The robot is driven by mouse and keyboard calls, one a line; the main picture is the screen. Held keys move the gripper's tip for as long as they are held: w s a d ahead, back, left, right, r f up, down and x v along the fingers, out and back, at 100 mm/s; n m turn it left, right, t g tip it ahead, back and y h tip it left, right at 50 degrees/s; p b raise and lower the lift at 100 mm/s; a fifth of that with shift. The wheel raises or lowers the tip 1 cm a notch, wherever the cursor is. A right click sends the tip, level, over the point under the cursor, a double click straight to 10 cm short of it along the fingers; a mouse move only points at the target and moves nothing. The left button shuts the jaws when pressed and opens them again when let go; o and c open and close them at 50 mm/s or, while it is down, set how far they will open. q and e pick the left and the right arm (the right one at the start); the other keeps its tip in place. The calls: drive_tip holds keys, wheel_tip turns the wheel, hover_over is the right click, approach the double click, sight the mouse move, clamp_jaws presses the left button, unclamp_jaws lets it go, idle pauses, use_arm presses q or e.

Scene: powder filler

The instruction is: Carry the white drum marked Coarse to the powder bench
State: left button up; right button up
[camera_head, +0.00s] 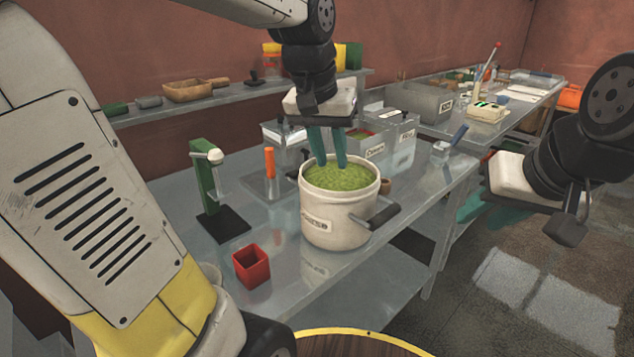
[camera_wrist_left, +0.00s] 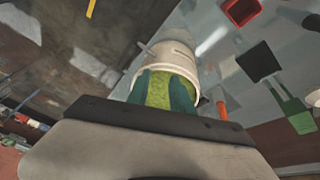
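The white drum (camera_head: 335,226), with a worn label that seems to read Coarse, stands upright on the near metal bench (camera_head: 190,258). It is filled with green powder and has a dark handle on its right side. It also shows in the left wrist view (camera_wrist_left: 170,57). My left gripper (camera_head: 330,160) points down at the drum's mouth, its two teal fingers apart with nothing between them. I cannot tell whether the tips touch the powder. My right gripper (camera_head: 482,207) is off the bench's right side, fingers apart and empty.
A red square cup (camera_head: 251,266) and a green stand (camera_head: 205,180) are left of the drum. An orange-handled tool (camera_head: 270,162) and labelled metal bins (camera_head: 388,140) stand behind it. Another bench (camera_head: 440,125) runs along the back right. Open floor (camera_head: 510,290) lies at right.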

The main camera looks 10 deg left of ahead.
use_arm(q)
drive_tip(key=s+a+f+t, duration=0.2)
drive_tip(key=s+a+t, duration=0.1)
drive_tip(key=s, duration=0.7)
drive_tip(key=shift+f+n+h, duration=0.25)
drive_tip(key=shift+n+h, duration=0.15)
drive_tip(key=shift+a, duration=0.15)
